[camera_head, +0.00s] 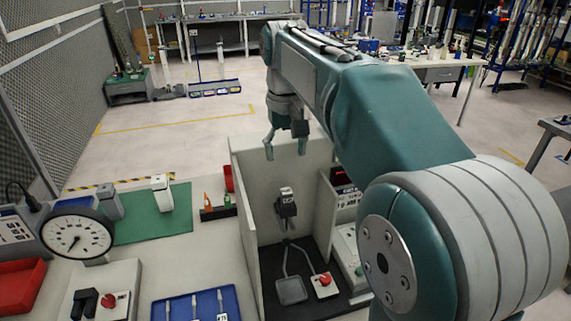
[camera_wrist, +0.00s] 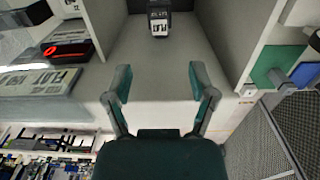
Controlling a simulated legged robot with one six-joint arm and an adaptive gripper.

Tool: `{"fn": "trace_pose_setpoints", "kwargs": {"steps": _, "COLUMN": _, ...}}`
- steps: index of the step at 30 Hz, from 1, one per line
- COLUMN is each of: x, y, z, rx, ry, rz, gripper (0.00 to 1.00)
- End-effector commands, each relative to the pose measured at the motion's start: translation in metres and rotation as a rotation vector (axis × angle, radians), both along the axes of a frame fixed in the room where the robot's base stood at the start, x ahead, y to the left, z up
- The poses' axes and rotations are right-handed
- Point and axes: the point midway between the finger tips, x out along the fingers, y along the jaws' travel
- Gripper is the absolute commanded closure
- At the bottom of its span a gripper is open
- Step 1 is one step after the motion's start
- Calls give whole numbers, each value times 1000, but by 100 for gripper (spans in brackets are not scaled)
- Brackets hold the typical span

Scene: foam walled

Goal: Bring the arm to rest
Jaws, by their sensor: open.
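My gripper (camera_head: 286,150) hangs over the back wall of a foam-walled booth in the head view. Its two fingers are spread with nothing between them. The wrist view shows the same open fingers (camera_wrist: 160,88), one on each side, with bare pale surface between them. My arm reaches from the lower right of the head view to the upper middle, then bends down to the gripper. A dark labelled device (camera_head: 286,203) is in the booth below the gripper, and it also shows at the top of the wrist view (camera_wrist: 159,20).
Pale walls (camera_head: 240,196) enclose the booth. Inside are a grey pad (camera_head: 291,291) and a box with a red knob (camera_head: 324,284). To the left are a dial gauge (camera_head: 77,235), a green mat (camera_head: 126,230) and a blue tray (camera_head: 158,310). Open floor (camera_head: 150,140) lies behind.

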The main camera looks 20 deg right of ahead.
Motion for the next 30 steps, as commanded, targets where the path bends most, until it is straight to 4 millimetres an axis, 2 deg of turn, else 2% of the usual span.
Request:
{"fn": "trace_pose_setpoints", "kwargs": {"steps": 8, "x": 0, "y": 0, "z": 1, "rx": 0, "ry": 0, "rz": 0, "gripper": 27}}
{"fn": "trace_pose_setpoints", "kwargs": {"steps": 11, "x": -6, "y": 0, "z": 2, "rx": 0, "ry": -14, "rz": 0, "gripper": 27}}
{"fn": "trace_pose_setpoints", "kwargs": {"steps": 14, "x": -25, "y": 0, "z": 2, "rx": 0, "ry": -54, "rz": 0, "gripper": 27}}
{"fn": "trace_pose_setpoints", "kwargs": {"steps": 20, "x": -77, "y": 0, "z": -11, "rx": 1, "ry": -170, "rz": 0, "gripper": 27}}
{"fn": "trace_pose_setpoints", "kwargs": {"steps": 26, "x": -129, "y": 0, "z": -37, "rx": 1, "ry": -289, "rz": 1, "gripper": 27}}
{"fn": "trace_pose_setpoints", "kwargs": {"steps": 30, "x": -163, "y": 0, "z": -62, "rx": 2, "ry": -373, "rz": 1, "gripper": 27}}
